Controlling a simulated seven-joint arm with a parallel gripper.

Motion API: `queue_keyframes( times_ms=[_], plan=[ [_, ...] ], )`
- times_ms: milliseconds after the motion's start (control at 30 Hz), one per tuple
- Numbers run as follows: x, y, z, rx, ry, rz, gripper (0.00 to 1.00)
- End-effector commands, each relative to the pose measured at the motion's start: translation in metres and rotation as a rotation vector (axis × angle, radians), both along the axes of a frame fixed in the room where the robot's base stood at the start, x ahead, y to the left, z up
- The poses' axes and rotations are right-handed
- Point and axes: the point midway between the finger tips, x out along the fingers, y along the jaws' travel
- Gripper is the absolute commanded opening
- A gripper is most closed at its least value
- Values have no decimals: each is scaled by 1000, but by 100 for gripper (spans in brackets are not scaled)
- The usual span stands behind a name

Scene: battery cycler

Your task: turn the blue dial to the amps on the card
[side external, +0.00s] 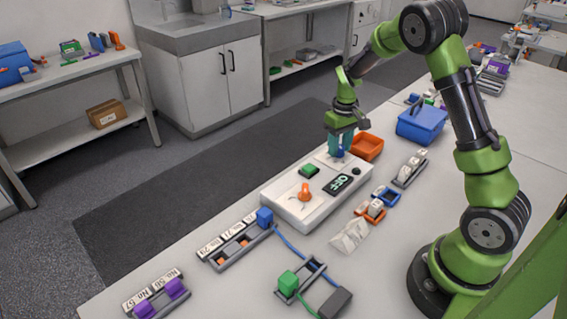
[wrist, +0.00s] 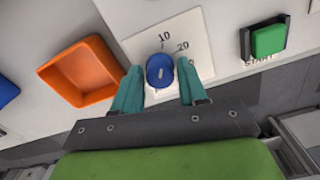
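The blue dial (wrist: 160,70) sits on a white scale plate (wrist: 194,38) marked 10 and 20; another mark below is partly hidden. A short pale mark shows on the dial's face. My gripper (wrist: 161,72) is open, its teal fingers on either side of the dial, with a visible gap at the right finger and the left finger close to it. In the side view my gripper (side external: 341,141) is low over the dial (side external: 340,153) at the far end of the white cycler (side external: 292,212). A folded white card (side external: 350,236) stands on the table; its writing is unreadable.
The cycler also has a green START button (side external: 310,170), an orange dial (side external: 305,192) and a display (side external: 338,184) reading OFF. An orange tray (side external: 368,147) stands close behind my gripper, and a blue box (side external: 422,124) is to the right. Battery holders lie around the cycler.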

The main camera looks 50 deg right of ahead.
Motion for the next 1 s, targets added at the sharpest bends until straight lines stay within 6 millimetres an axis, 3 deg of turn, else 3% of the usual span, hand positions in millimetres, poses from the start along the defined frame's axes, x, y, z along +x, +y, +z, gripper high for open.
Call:
queue_keyframes(
  times_ms=[33,267,567,1000],
  plan=[
    [0,0,0,0,0,0,34],
    [0,0,0,0,0,0,1],
    [0,0,1,0,0,-47,1],
    [0,0,1,1,0,-359,1]
  ],
)
